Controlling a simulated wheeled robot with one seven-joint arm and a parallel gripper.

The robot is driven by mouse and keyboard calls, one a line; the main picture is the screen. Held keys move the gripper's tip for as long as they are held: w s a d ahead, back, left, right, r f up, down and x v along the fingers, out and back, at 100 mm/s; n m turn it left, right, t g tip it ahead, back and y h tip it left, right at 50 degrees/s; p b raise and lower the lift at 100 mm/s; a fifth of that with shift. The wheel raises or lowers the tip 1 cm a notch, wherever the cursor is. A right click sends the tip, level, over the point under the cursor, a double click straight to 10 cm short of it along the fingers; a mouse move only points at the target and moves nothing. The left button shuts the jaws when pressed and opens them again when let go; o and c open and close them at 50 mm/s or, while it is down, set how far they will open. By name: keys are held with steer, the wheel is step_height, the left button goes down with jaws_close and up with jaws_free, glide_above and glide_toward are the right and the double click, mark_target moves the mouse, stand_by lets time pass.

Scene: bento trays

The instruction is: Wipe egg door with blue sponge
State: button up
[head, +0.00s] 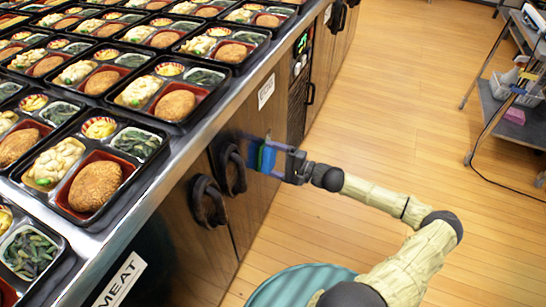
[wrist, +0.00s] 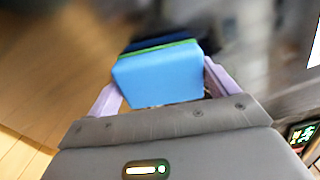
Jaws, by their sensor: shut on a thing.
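My gripper (head: 276,160) is shut on a blue sponge (head: 266,158) with a green layer. The sponge also shows between the lilac fingers in the wrist view (wrist: 160,78). My gripper holds it out at the wooden cabinet front, just right of a dark ring handle (head: 233,168). The sponge's far side is dark and close to a door (head: 262,128); I cannot tell whether it touches. A white label (head: 266,92) above this door is too small to read, so I cannot confirm it is the egg door.
A counter (head: 150,195) holds many bento trays (head: 95,185) above the cabinets. A label reading MEAT (head: 120,280) is on the cabinet at lower left. A second ring handle (head: 208,200) sticks out nearby. A metal cart (head: 515,115) stands at right.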

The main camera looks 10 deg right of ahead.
mark_target(274, 151)
steer(key=shift+a, duration=0.15)
step_height(274, 151, up, 3)
steer(key=p, duration=0.3)
steer(key=shift+s+r, duration=0.1)
steer(key=shift+r, duration=0.05)
steer(key=shift+w+d, duration=0.4)
steer(key=shift+w, duration=0.05)
steer(key=shift+w+d+b, duration=0.2)
steer(key=shift+w+d, duration=0.15)
steer(key=shift+w, duration=0.2)
steer(key=shift+w+d+b, duration=0.2)
steer(key=shift+w+d, duration=0.15)
steer(key=shift+w, duration=0.2)
steer(key=shift+o, duration=0.2)
steer(key=shift+w, duration=0.1)
steer(key=shift+w+d, duration=0.15)
steer(key=shift+w, duration=0.05)
steer(key=shift+c, duration=0.5)
steer(key=shift+w+d+b, duration=0.45)
steer(key=shift+w+d, duration=0.5)
steer(key=shift+w, duration=0.15)
